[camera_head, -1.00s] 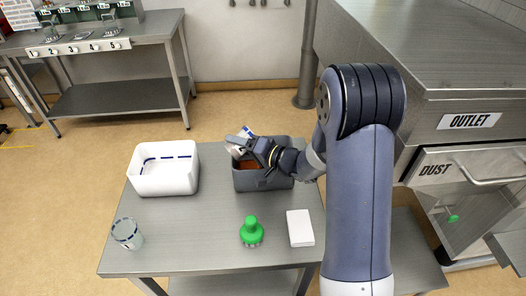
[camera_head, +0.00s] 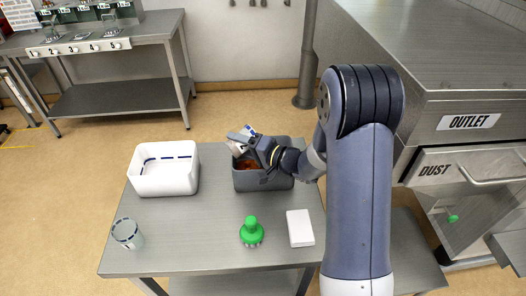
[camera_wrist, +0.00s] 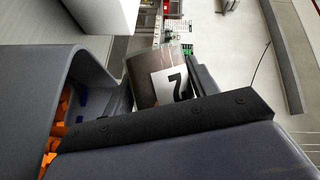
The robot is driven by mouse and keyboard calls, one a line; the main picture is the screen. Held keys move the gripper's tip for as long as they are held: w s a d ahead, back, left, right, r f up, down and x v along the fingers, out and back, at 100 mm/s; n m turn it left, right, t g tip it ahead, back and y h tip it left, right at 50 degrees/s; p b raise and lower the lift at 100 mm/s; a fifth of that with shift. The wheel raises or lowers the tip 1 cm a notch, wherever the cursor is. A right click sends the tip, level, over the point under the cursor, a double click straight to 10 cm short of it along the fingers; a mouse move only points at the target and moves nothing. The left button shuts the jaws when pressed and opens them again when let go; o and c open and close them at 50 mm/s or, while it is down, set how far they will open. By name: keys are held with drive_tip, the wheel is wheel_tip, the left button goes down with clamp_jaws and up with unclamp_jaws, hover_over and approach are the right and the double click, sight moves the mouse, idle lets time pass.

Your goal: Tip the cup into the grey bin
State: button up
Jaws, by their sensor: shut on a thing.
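My gripper (camera_head: 250,142) is shut on a cup (camera_head: 236,148), held over the back left part of the grey bin (camera_head: 264,183). In the wrist view the cup (camera_wrist: 155,75) shows a label with a black 7 between the fingers, and it looks tilted. The bin (camera_wrist: 38,75) fills the left of that view, with orange pieces inside it. The cup's mouth and anything inside the cup are hidden from me.
A white tub (camera_head: 166,181) stands left of the bin on the steel table (camera_head: 190,232). A clear glass (camera_head: 127,233), a green-handled object (camera_head: 251,232) and a white block (camera_head: 300,228) stand near the front. The machine marked OUTLET (camera_head: 470,122) is at the right.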

drive_tip(key=shift+w+d+r+m+y+p, duration=0.3)
drive_tip(key=shift+d+r+m+p, duration=0.1)
drive_tip(key=shift+d+m+p, duration=0.25)
idle(0.5)
drive_tip(key=shift+w+f+m+t+y, duration=0.15)
drive_tip(key=shift+f+m+t+y, duration=0.2)
drive_tip(key=shift+m, duration=0.4)
idle(0.7)
drive_tip(key=shift+w+d+r+m+t+y+p, duration=0.2)
drive_tip(key=shift+d+r+m+t+p, duration=0.1)
drive_tip(key=shift+m, duration=0.4)
drive_tip(key=shift+w+d+r+m+t+y+p, duration=0.1)
drive_tip(key=shift+d+r+m+t+y+p, duration=0.15)
drive_tip(key=shift+m, duration=0.45)
idle(0.8)
